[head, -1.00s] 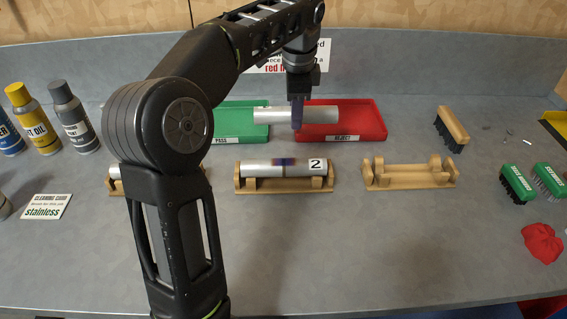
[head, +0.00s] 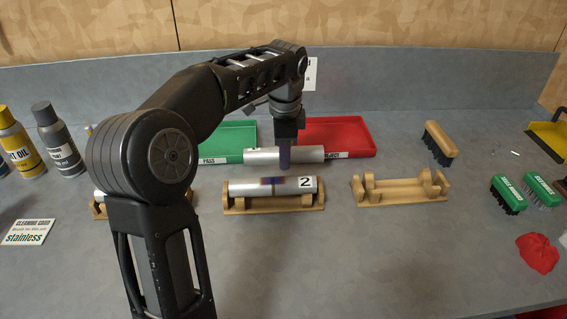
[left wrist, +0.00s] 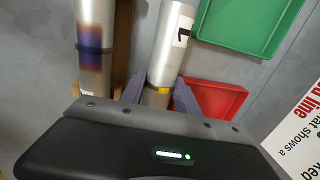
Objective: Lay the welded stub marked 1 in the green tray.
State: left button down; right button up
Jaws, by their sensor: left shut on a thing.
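My left gripper (head: 284,160) is shut on a silver welded stub (head: 255,156), held level between the trays and the middle stand. In the left wrist view the stub (left wrist: 172,45) shows a label 1 and a yellow band near the fingers. The green tray (head: 236,131), labelled PASS, is behind and left of the stub, partly hidden by my arm; it also shows in the left wrist view (left wrist: 250,22). No stub is visible in its visible part. My right gripper is not in view.
A stub marked 2 (head: 240,188) lies on the middle wooden stand (head: 275,209). The right stand (head: 400,190) is empty; my arm mostly hides the left one. The red tray (head: 345,135) is right of the green tray. Spray cans (head: 58,140) stand left, brushes (head: 507,195) right.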

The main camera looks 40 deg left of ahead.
pick_arm(q)
jog(key=shift+f, duration=1.7)
jog(key=shift+f, duration=0.2)
jog(key=c, duration=1.2)
grip_release()
jog(key=shift+r, duration=0.1)
